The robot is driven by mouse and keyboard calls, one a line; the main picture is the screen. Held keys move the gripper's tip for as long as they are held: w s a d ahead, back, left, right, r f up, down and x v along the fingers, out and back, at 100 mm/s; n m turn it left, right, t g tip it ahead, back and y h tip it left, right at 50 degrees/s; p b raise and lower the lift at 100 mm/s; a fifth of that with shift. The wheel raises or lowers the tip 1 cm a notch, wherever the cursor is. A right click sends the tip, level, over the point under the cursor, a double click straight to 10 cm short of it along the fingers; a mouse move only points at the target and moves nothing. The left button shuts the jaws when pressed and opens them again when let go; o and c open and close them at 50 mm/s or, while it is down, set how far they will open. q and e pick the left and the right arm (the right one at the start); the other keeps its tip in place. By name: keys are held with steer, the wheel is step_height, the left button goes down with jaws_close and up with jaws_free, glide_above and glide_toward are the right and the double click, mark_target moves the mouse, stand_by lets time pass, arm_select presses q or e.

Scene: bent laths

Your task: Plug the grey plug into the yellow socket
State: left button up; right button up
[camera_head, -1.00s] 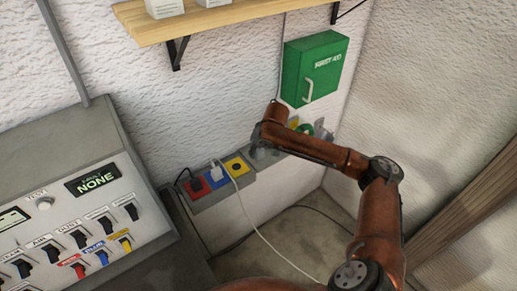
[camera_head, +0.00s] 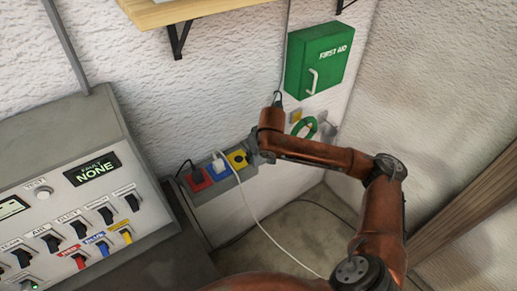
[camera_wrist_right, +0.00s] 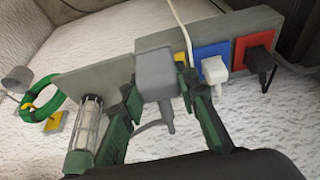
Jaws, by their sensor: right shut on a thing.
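The yellow socket (camera_head: 237,160) is at the right end of the visible row on the grey wall strip, with its dark centre uncovered. Only a slim part of it (camera_wrist_right: 180,58) shows in the right wrist view. My right gripper (camera_head: 257,154) is just right of it. In the right wrist view my gripper (camera_wrist_right: 158,88) is shut on the grey plug (camera_wrist_right: 155,72), a boxy block with a grey cable hanging below. The plug overlaps the socket's edge there; I cannot tell whether they touch. My left gripper is out of view.
The blue socket (camera_head: 217,170) holds a white plug with a white cable; the red socket (camera_head: 198,180) holds a black plug. A green hose ring (camera_head: 304,127) and a first aid box (camera_head: 319,57) are on the wall. A switch panel (camera_head: 75,200) stands at left.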

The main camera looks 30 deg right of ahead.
arm_select(q)
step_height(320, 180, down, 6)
steer(key=b, duration=0.5)
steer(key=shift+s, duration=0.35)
arm_select(e)
steer(key=s+a+f, duration=0.3)
steer(key=a, duration=0.3)
steer(key=s+a+f, duration=0.4)
steer(key=a, duration=0.2)
steer(key=shift+m, duration=0.4)
